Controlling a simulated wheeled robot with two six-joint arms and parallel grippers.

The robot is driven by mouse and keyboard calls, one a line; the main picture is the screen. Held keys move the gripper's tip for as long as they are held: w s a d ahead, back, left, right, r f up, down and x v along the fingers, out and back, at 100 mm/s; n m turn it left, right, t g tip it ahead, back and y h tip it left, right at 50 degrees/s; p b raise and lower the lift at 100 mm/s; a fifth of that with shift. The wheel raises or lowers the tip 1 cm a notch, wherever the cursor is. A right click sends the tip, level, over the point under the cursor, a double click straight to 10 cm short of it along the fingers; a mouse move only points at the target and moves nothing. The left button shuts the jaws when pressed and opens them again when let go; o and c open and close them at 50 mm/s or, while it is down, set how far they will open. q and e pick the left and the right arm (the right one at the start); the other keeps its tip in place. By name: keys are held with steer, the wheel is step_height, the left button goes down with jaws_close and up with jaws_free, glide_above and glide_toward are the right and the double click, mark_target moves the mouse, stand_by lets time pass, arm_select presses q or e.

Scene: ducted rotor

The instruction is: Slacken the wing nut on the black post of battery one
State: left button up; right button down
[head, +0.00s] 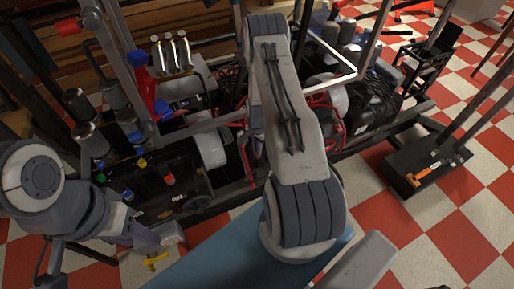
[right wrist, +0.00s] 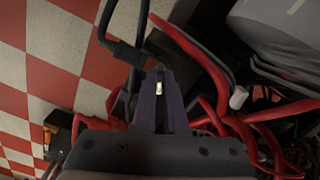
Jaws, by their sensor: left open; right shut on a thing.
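My left gripper (head: 160,240) is open at the lower left of the head view, low in front of the machine and away from the cables. My right arm crosses the middle of the head view and hides its own gripper there. In the right wrist view my right gripper (right wrist: 158,92) is shut on a small pale metal piece (right wrist: 158,88), which looks like the wing nut. A black cable (right wrist: 122,48) runs close to the left of the fingertips. The black post and battery one's label cannot be made out.
Red cables (right wrist: 205,65) crowd the right side of the right gripper. A grey housing (right wrist: 275,35) stands at the upper right. In the head view, a black platform (head: 402,182) carries an orange-handled tool (head: 425,174). Checkered floor (head: 470,215) lies free at the right.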

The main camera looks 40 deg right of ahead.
steer(key=n, duration=0.4)
steer(key=shift+s+n, duration=0.1)
steer(key=shift+n, duration=0.2)
steer(key=n, duration=0.3)
steer(key=shift+d+n+p, duration=0.1)
steer(key=shift+n+p, duration=0.25)
steer(key=shift+n, duration=0.05)
steer(key=n, duration=0.3)
steer(key=shift+d, duration=0.1)
steer(key=shift+n, duration=2.2)
steer(key=c, duration=1)
jaws_free()
steer(key=shift+o, duration=0.2)
